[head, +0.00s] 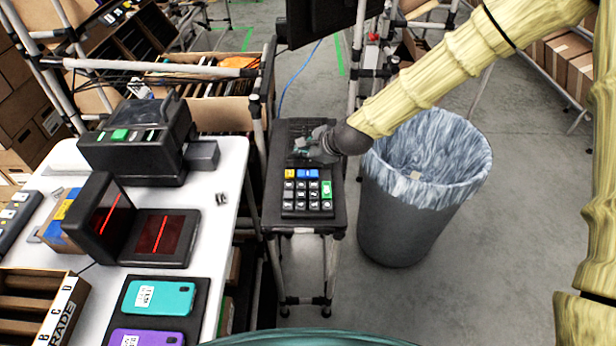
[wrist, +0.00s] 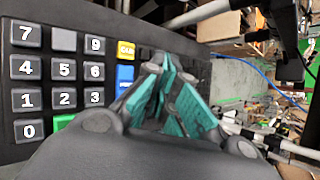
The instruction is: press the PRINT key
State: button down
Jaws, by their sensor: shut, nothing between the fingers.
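The dark keypad (head: 307,210) lies on a small stand between the table and the bin. A blue key (head: 308,173) sits in its top row beside a yellow key (head: 290,174). In the wrist view the blue key (wrist: 125,76) shows light lettering beginning with P, the rest hidden, and the yellow key (wrist: 126,50) reads CAN. My gripper (head: 302,153) is shut and empty, over the keypad's far part just beyond the blue key. In the wrist view its teal-padded fingers (wrist: 166,80) are beside the blue key and partly cover the keypad; contact cannot be told.
A green key (head: 326,190) is at the keypad's right side. A grey lined bin (head: 405,225) stands close on the right. The white table (head: 228,190) on the left holds a printer (head: 135,145), a scanner (head: 160,238) and phones. A shelf rack stands behind.

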aim_at(305, 175)
jog(key=shift+f+b, duration=1.15)
jog(key=shift+f, duration=1.25)
jog(key=shift+f, duration=0.15)
jog(key=shift+f, duration=0.3)
jog(key=shift+f+b, duration=0.4)
jog(key=shift+r, duration=0.15)
dwell(0.5)
jog(key=shift+r+p, duration=0.6)
jog(key=shift+r, duration=0.2)
jog(key=shift+r+p, duration=1.75)
jog(key=shift+r, duration=0.7)
